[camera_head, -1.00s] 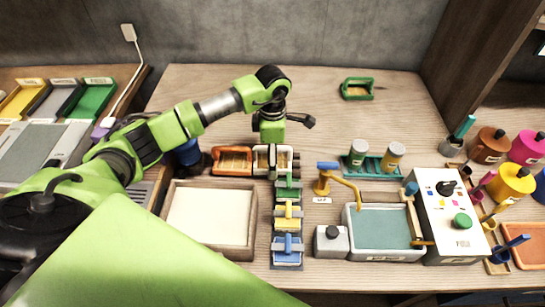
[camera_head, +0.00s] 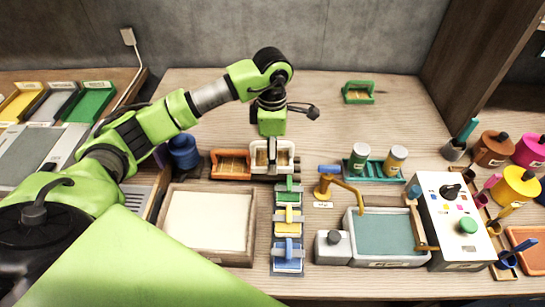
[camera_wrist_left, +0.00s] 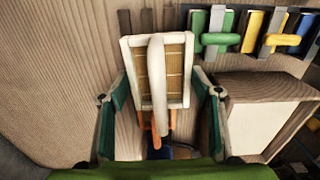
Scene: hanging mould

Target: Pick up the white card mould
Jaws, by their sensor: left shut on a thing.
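The white card mould (camera_head: 286,158) is a white frame with a tan slatted face, beside the orange mould at the back of the work area. My left gripper (camera_head: 271,138) points down over it and is shut on it. In the left wrist view, the white card mould (camera_wrist_left: 187,75) fills the middle between the green finger links, with its pale upright handle in front. The handle's contact with the fingertips is hard to see. Whether the mould hangs clear of its rack cannot be told for sure. My right gripper is not in view.
The orange mould (camera_head: 232,163) stands just left. In front are a wooden box with a pale sheet (camera_head: 177,251) and a column of green, yellow and blue tools (camera_head: 288,219).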

